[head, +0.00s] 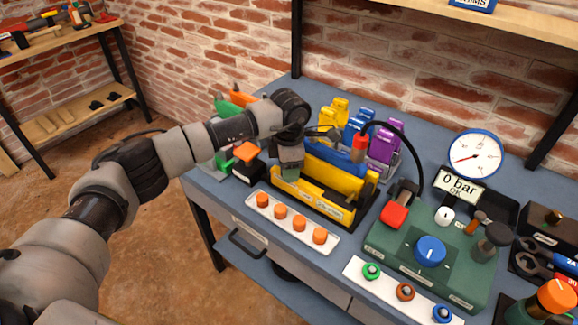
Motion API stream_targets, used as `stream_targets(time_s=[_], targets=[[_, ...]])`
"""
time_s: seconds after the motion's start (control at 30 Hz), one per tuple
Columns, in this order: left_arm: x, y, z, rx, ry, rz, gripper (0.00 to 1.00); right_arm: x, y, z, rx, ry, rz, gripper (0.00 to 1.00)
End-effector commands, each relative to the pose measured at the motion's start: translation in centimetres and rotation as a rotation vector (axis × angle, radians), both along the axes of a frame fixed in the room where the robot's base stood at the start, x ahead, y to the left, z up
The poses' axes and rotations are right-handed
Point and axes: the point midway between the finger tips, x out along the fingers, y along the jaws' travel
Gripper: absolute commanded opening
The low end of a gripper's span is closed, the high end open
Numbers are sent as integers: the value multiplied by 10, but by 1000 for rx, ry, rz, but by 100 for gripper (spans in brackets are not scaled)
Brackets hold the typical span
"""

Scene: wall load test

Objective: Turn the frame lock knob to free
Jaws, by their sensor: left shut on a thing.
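A yellow and black frame (318,195) stands on the blue bench top. My left gripper (289,158) comes in from the left and is lowered at the frame's left end. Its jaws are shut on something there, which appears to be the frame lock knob. The jaws and wrist hide most of that knob, so its pointer and setting cannot be read. My right gripper is not in view.
A green unit (385,240) with a blue knob (430,250) stands right of the frame, by a gauge (474,157). A white strip (250,206) with orange knobs lies in front. Yellow, blue and purple pieces (385,146) stand behind. A black hose arches above the bench.

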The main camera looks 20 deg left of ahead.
Motion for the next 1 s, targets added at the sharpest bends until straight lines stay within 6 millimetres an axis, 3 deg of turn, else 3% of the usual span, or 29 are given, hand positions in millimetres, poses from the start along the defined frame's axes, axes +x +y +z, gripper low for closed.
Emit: stream_targets(time_s=[0.37,1.0], targets=[[0,0,0,1,-2,163,20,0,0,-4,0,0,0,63],[0,0,1,1,-1,758,20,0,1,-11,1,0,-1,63]])
